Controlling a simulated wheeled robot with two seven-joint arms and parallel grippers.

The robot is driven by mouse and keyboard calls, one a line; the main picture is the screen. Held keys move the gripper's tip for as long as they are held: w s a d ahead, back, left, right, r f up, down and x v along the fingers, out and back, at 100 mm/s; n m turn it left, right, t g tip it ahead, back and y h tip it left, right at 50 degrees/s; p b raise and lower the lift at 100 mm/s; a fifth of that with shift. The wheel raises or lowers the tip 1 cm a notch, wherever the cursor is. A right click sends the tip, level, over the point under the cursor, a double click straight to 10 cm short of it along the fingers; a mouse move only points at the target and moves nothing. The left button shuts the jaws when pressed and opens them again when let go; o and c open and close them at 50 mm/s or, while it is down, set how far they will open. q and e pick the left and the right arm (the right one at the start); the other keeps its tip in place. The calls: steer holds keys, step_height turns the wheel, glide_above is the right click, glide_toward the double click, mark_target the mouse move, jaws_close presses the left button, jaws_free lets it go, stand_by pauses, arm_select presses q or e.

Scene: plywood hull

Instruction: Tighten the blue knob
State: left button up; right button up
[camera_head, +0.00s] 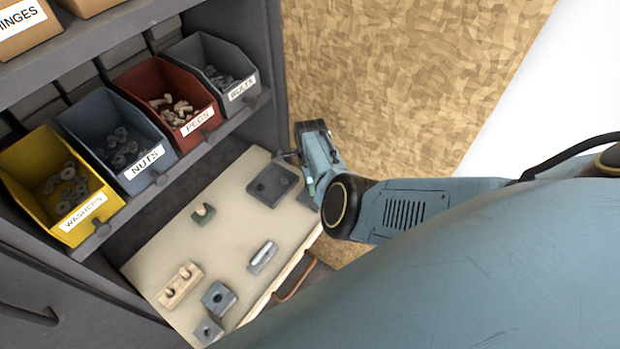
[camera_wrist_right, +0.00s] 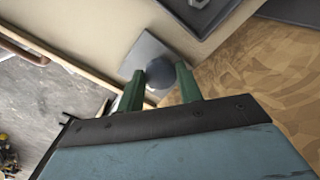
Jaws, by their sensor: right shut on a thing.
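A dark blue-grey round knob (camera_wrist_right: 160,74) sits at a grey plate (camera_wrist_right: 143,53) near the board's edge in the right wrist view. My right gripper (camera_wrist_right: 161,83) has its two green fingers on either side of the knob, shut on it. In the head view, my right gripper (camera_head: 311,188) is at the right edge of the board, above a grey plate (camera_head: 306,200); the knob is hidden there. My left gripper is not in view.
The pale board (camera_head: 228,240) holds a dark square plate (camera_head: 271,184) with a nut, a green clip (camera_head: 203,212), and several blocks. Bins labelled washers (camera_head: 85,223), nuts (camera_head: 147,172), pegs (camera_head: 196,124) and bolts (camera_head: 242,89) stand behind it. A plywood wall (camera_head: 400,70) is close to the right arm.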

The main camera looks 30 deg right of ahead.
steer(key=shift+w+d+r, duration=0.15)
steer(key=shift+d, duration=0.25)
steer(key=o, duration=0.9)
steer(key=shift+c, duration=0.2)
steer(key=shift+o, duration=0.6)
steer(key=shift+a, duration=0.2)
step_height(320, 180, up, 13)
steer(key=p, duration=0.3)
steer(key=shift+r, duration=0.15)
